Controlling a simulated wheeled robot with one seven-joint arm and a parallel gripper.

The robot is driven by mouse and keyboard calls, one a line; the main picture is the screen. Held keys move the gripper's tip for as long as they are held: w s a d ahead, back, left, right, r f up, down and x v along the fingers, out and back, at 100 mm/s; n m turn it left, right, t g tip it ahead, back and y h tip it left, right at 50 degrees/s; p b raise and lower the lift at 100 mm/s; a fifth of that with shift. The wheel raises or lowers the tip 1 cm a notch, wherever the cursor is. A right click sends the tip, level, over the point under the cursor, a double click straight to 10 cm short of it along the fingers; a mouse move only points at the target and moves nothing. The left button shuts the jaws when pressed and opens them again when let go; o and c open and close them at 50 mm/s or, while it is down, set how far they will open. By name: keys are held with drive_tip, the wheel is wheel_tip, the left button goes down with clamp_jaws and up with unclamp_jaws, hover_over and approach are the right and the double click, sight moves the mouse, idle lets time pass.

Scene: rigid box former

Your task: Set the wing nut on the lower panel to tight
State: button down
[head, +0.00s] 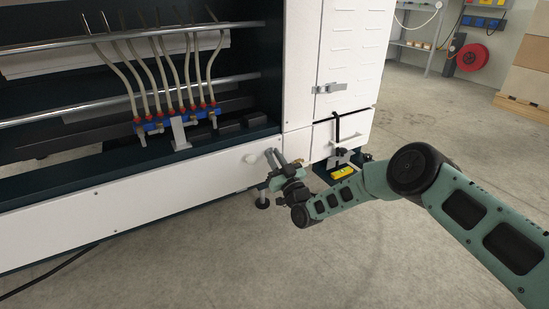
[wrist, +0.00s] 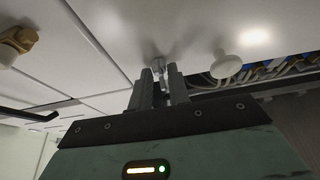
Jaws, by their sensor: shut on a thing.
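The lower panel (head: 130,205) is the long white panel along the front of the machine. My gripper (head: 272,158) is at its right end, with its fingers reaching to the panel face. In the wrist view my gripper (wrist: 160,82) is shut on a small metallic piece, the wing nut (wrist: 158,64), at the panel surface. The fingers hide most of the wing nut, so its turn angle cannot be told. In the head view the nut is hidden by the fingers.
A round white knob (wrist: 227,65) stands out from the panel beside my gripper. A cabinet door with a metal latch (head: 330,88) and a drawer with a handle (head: 346,142) are to the right. A yellow object (head: 342,173) sits low beside my arm.

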drive_tip(key=shift+f, duration=0.1)
drive_tip(key=c, duration=1.6)
unclamp_jaws()
drive_tip(key=p+v, duration=0.8)
drive_tip(key=v, duration=0.9)
drive_tip(key=shift+s, duration=0.2)
drive_tip(key=shift+d, duration=0.15)
